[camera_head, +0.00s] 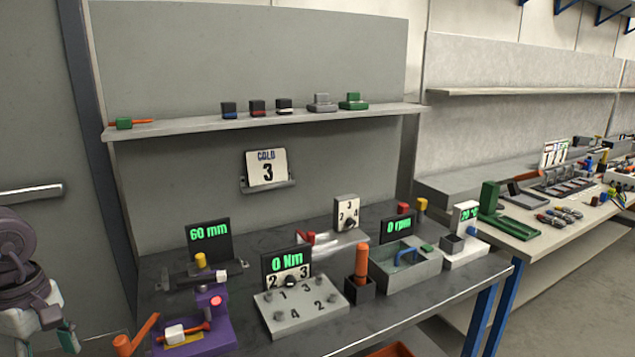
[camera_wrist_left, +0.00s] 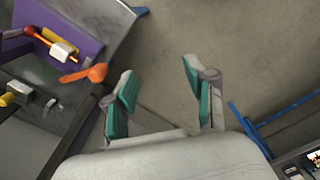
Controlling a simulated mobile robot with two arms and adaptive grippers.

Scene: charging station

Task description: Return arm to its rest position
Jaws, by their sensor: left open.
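My left gripper (camera_head: 46,342) is at the lower left corner of the head view, with its arm folded beside the dark frame of the bench. In the left wrist view its two teal-padded fingers (camera_wrist_left: 157,85) stand wide apart with nothing between them. Bare floor shows behind the fingers. The purple fixture (camera_wrist_left: 72,45) with an orange handle (camera_wrist_left: 97,73) is off to the left of the fingers, apart from them. My right gripper is in neither view.
The dark workbench (camera_head: 395,322) carries the purple fixture (camera_head: 218,335), a numbered plate (camera_head: 300,305) and a grey bin (camera_head: 405,265). The purple fixture's orange handle (camera_head: 140,335) sticks out near my left gripper. A shelf (camera_head: 200,127) holds small blocks. A second bench (camera_head: 525,245) stands right.

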